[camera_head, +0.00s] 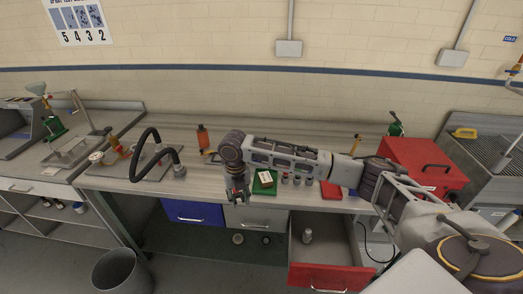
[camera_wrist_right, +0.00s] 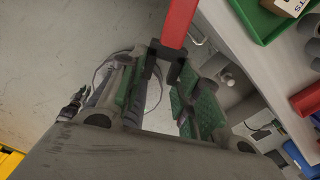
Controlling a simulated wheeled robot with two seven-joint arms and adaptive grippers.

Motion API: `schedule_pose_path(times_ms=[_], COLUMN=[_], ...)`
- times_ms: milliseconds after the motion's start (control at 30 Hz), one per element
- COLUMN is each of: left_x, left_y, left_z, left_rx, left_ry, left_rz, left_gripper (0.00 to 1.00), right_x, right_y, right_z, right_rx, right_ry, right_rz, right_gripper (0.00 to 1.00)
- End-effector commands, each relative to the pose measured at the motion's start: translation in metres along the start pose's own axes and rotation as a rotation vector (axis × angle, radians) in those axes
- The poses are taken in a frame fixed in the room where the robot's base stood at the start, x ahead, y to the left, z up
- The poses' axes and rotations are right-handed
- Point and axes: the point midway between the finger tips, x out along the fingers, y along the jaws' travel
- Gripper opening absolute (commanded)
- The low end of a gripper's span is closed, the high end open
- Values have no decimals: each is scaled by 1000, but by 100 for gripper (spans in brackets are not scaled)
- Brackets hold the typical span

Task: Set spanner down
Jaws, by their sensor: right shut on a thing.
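My right gripper (camera_head: 238,195) points down just off the front edge of the workbench (camera_head: 140,185), left of the green tray (camera_head: 264,184). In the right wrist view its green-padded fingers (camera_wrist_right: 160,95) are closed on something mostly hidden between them. A dark forked piece (camera_wrist_right: 170,56) at the fingertips looks like an end of the spanner; the rest of it cannot be made out. My left gripper is not in view.
A red drawer (camera_head: 320,277) stands open at the right with a small cylinder inside. Several small pots and a red toolbox (camera_head: 420,165) stand on the bench. A black hose (camera_head: 147,140) arches at the left. A bin (camera_head: 122,272) stands on the floor.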

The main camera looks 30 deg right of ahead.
Motion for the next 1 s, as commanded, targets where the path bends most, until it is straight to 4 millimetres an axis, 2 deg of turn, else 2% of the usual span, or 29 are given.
schedule_pose_path(times_ms=[333,1000], left_x=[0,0], left_y=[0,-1], left_z=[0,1], left_rx=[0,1], left_ry=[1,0], left_rz=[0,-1], left_gripper=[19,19], right_x=[0,0], right_y=[0,0], right_z=[0,0], right_rx=[-211,-347], right_ry=[-1,-1], right_rz=[1,1], right_gripper=[4,4])
